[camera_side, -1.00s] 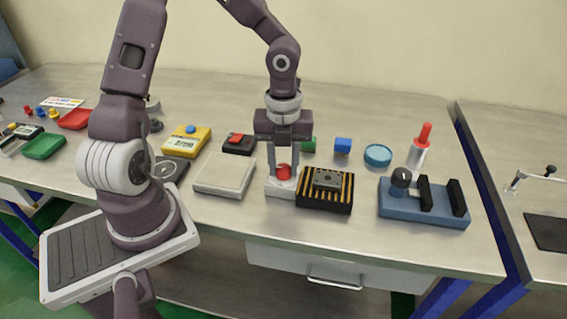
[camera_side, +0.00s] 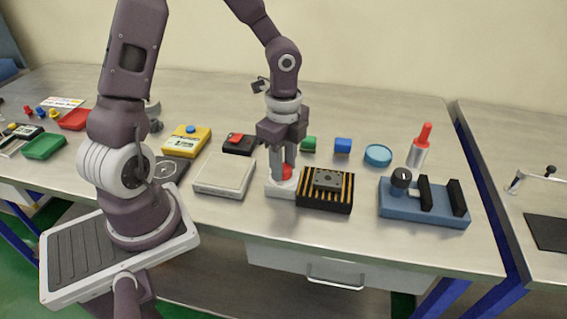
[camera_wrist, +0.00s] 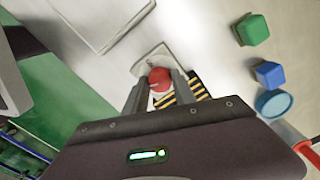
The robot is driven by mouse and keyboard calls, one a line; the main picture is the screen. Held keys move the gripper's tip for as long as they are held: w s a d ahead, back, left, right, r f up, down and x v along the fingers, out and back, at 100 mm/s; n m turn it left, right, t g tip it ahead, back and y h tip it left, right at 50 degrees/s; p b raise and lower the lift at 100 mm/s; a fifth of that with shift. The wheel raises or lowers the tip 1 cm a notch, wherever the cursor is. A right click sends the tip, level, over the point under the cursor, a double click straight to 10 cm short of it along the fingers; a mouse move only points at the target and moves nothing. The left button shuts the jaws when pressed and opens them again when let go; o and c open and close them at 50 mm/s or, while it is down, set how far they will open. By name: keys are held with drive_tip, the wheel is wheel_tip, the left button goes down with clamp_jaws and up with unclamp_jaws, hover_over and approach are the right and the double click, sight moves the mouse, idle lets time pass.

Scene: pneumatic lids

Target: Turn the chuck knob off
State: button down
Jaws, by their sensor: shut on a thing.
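The red chuck knob (camera_side: 286,171) sits on a white base beside the black chuck with yellow stripes (camera_side: 325,203). In the wrist view the knob (camera_wrist: 160,79) shows between my two fingers. My gripper (camera_side: 283,170) points down over the knob and is shut on it. The fingers hide part of the knob in the side view. The white base shows in the wrist view (camera_wrist: 147,62) around the far side of the knob. I cannot tell any mark on the knob.
A grey-white plate (camera_side: 225,175) lies left of the knob. A blue fixture with black jaws (camera_side: 425,208) stands at the right. A green block (camera_side: 308,145), a blue block (camera_side: 342,145) and a blue round dish (camera_side: 378,155) lie behind.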

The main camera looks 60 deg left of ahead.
sight(284, 167)
drive_tip(key=n, duration=0.4)
drive_tip(key=shift+n, duration=0.4)
idle(0.4)
drive_tip(key=c, duration=1)
unclamp_jaws()
drive_tip(key=shift+c, duration=0.2)
wheel_tip(284, 167, up, 7)
drive_tip(key=shift+r, duration=0.1)
